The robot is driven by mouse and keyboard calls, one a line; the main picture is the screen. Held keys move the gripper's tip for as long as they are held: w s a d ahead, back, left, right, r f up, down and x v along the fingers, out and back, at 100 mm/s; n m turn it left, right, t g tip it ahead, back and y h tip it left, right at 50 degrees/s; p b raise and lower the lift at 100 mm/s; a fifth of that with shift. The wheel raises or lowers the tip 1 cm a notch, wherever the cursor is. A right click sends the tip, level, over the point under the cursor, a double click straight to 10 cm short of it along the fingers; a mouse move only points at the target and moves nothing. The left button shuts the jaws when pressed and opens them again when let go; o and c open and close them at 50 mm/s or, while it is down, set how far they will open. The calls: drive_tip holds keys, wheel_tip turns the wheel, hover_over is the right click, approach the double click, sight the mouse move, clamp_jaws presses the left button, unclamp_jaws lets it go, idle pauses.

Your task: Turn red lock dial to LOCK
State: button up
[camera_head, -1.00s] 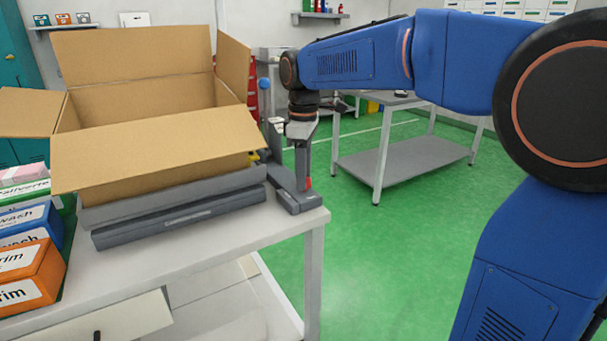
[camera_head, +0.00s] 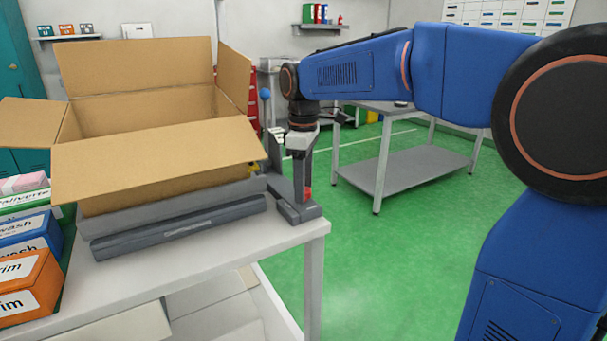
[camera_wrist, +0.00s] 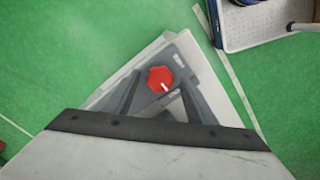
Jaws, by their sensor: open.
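The red lock dial (camera_wrist: 160,79) is a six-sided knob on a grey base plate (camera_wrist: 205,85) at the table's corner. A short white mark on it points to the lower right. A small label beside it is too small to read. In the head view only a bit of red (camera_head: 307,193) shows beside my gripper (camera_head: 304,182), which points down over the base (camera_head: 299,212). In the wrist view my open gripper's dark fingers (camera_wrist: 160,92) lie either side of the dial. I cannot tell whether they touch it.
An open cardboard box (camera_head: 160,155) stands on grey trays directly left of my gripper. Orange and blue cartons (camera_head: 28,288) sit at the table's left. The white table (camera_head: 215,270) ends just right of the dial base. Another table (camera_head: 410,165) stands behind, with clear green floor between.

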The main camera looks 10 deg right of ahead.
wheel_tip(320, 180, up, 17)
drive_tip(key=shift+r, duration=0.2)
idle(0.4)
